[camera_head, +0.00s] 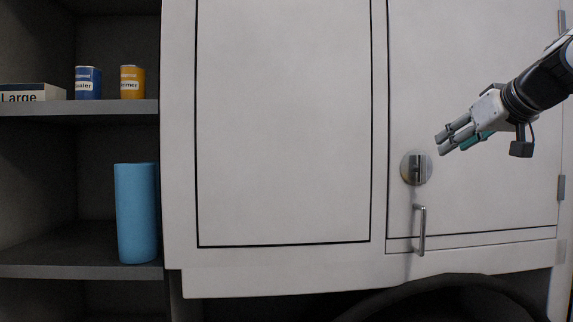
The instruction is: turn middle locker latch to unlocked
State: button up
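The locker door (470,80) is a light grey panel at the right, and it looks closed. Its latch (416,168) is a round metal disc with a dark upright bar, left of the door's middle. A vertical metal handle (420,230) is below the latch. My gripper (441,142) reaches in from the upper right. Its fingertips point left and down, just above and right of the latch, and look apart from it. Its fingers appear close together, but the gap between them is unclear. I see nothing held.
A wide grey panel (285,120) is left of the door. An open dark shelf unit (80,108) at the left holds a blue can (88,83), a yellow can (132,82), a box (32,92) and a blue cylinder (136,213). Hinges (561,187) line the door's right edge.

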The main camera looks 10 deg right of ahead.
aim_at(425, 160)
jog(key=x, duration=0.4)
jog(key=d+r+p+x, duration=0.1)
jog(key=x, duration=0.8)
jog(key=shift+w+d, duration=0.35)
jog(key=shift+w, duration=0.25)
grip_shut()
